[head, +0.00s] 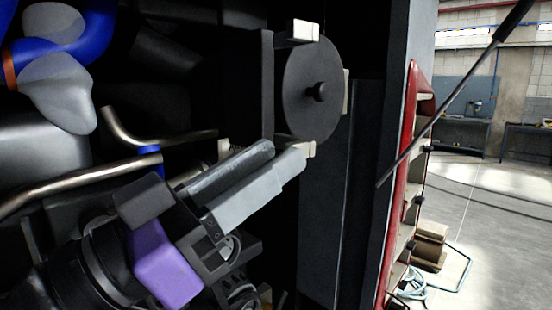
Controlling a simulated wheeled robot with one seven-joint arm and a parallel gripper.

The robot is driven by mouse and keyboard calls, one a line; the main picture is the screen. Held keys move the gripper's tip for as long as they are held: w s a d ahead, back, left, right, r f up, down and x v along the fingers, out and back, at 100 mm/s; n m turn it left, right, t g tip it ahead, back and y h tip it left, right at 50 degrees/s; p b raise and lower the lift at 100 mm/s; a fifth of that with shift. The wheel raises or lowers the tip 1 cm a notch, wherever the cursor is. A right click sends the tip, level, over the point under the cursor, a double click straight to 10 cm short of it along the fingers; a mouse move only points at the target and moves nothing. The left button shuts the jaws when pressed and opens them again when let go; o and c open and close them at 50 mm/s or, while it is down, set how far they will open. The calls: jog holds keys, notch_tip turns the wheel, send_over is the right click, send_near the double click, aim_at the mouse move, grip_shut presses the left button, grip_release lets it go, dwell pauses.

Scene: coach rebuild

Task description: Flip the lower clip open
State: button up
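A round dark cover (311,85) with a central knob stands upright at the middle right. Pale clips sit at its rim: an upper clip (302,31), a right clip (346,92) and the lower clip (309,149). My gripper (284,153) reaches up from the lower left, its fingertips just below and left of the cover's bottom edge. Its two fingers lie side by side with no visible gap, and it looks shut and empty. The lighter finger hides part of the lower clip. I cannot tell whether it touches it.
Metal pipes (168,137) and a blue hose (92,35) fill the left side. Another pale block (223,147) shows behind my fingers. A dark upright panel stands right of the cover, then a red-edged hatch (411,150) with a thin dark strut (455,93). Open workshop floor lies beyond.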

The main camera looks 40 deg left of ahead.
jog(key=b+v, duration=0.1)
jog(key=v, duration=0.5)
jog(key=shift+r, duration=0.1)
dwell(0.4)
